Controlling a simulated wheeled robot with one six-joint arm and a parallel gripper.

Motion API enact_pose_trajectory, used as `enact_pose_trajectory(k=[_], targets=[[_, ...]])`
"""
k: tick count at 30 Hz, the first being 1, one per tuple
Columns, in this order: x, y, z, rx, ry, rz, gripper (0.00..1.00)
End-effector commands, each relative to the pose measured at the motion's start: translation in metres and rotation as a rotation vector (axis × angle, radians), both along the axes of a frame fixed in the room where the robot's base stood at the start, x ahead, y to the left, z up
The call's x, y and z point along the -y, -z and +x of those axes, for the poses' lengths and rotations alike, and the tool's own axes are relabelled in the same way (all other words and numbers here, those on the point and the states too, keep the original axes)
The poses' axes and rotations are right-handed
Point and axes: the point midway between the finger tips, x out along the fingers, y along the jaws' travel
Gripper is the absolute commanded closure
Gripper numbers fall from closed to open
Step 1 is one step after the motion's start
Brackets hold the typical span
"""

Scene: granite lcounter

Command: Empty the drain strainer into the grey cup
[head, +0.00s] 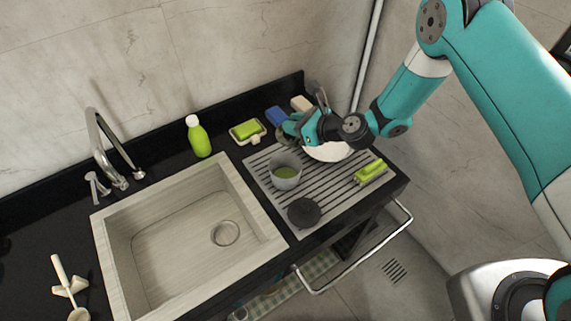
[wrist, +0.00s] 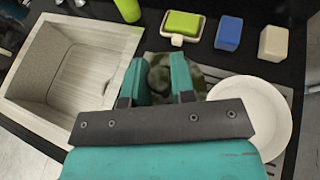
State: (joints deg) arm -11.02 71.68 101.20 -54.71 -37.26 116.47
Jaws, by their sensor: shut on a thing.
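The grey cup (head: 286,183) stands upright on the ribbed drainboard, right of the sink, with green matter visible inside. My gripper (head: 287,134) is behind and above the cup in the head view. In the wrist view its teal fingers (wrist: 160,82) are shut on a dark, mottled grey-green thing (wrist: 160,74), which looks like the drain strainer. Most of it is hidden by the fingers, and its tilt cannot be told. The round drain (head: 225,233) shows in the sink floor.
A dark round lid-like thing (head: 303,213) and a green sponge (head: 371,171) lie on the drainboard. A white plate (wrist: 268,105) is right of my gripper. Green soap in a dish (head: 246,130), a blue block (wrist: 229,33), a cream block (wrist: 272,43) and a green bottle (head: 199,138) stand behind.

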Motion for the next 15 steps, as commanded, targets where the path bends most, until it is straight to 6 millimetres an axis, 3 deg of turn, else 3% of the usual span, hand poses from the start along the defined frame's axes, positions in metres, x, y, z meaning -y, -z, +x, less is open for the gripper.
enact_pose_trajectory(k=[15], targets=[[0.035, -0.027, 0.053, 0.004, 0.002, 0.000, 1.00]])
